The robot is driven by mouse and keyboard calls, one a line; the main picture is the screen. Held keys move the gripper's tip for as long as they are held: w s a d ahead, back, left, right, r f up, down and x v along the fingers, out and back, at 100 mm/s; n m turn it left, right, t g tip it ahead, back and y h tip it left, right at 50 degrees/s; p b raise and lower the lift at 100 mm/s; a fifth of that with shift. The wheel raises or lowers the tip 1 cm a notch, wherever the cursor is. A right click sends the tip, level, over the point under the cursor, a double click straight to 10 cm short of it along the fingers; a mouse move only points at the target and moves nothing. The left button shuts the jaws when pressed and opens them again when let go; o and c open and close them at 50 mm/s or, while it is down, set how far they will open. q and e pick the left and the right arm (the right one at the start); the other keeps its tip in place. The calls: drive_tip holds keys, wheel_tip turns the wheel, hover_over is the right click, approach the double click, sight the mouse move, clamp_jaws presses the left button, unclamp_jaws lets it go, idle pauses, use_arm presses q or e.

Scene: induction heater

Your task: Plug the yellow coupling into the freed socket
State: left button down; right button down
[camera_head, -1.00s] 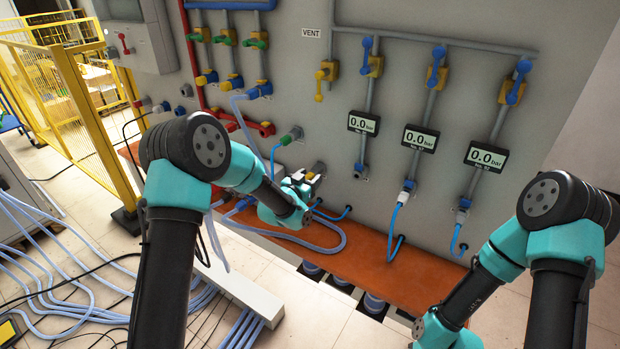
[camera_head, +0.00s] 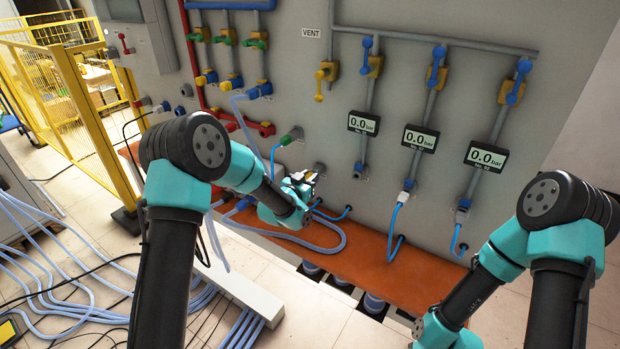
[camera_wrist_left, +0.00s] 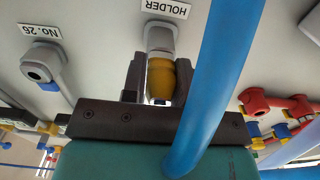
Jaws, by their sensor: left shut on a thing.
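My left gripper (camera_head: 308,180) is shut on the yellow coupling (camera_wrist_left: 160,82), close in front of the grey panel. In the left wrist view the fingers (camera_wrist_left: 158,85) sit on both sides of its yellow collar. The grey holder fitting (camera_wrist_left: 160,38), under the HOLDER label, lies right beyond it; I cannot tell whether they touch. In the head view the holder fitting (camera_head: 320,168) shows just past the fingertips. The empty socket labelled No. 26 (camera_wrist_left: 40,65) is to the left in the wrist view; in the head view it is the socket (camera_head: 360,172) below the leftmost gauge.
A thick blue hose (camera_wrist_left: 215,70) crosses the wrist view in front of the gripper. Other blue hoses (camera_head: 398,215) hang from the neighbouring sockets. A green-collared coupling (camera_head: 291,136) is plugged in to the upper left. An orange ledge (camera_head: 380,255) runs below.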

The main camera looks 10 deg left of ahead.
use_arm(q)
drive_tip(key=shift+s+a, duration=0.1)
drive_tip(key=shift+s, duration=0.15)
drive_tip(key=shift+v, duration=2.75)
drive_tip(key=s+d+r, duration=0.5)
drive_tip(key=s+d, duration=0.3)
drive_tip(key=d, duration=0.4)
drive_tip(key=shift+s+d, duration=0.35)
drive_tip(key=shift+s, duration=0.05)
drive_tip(key=shift+w, duration=0.1)
drive_tip(key=x, duration=0.7)
drive_tip(key=shift+w, duration=0.25)
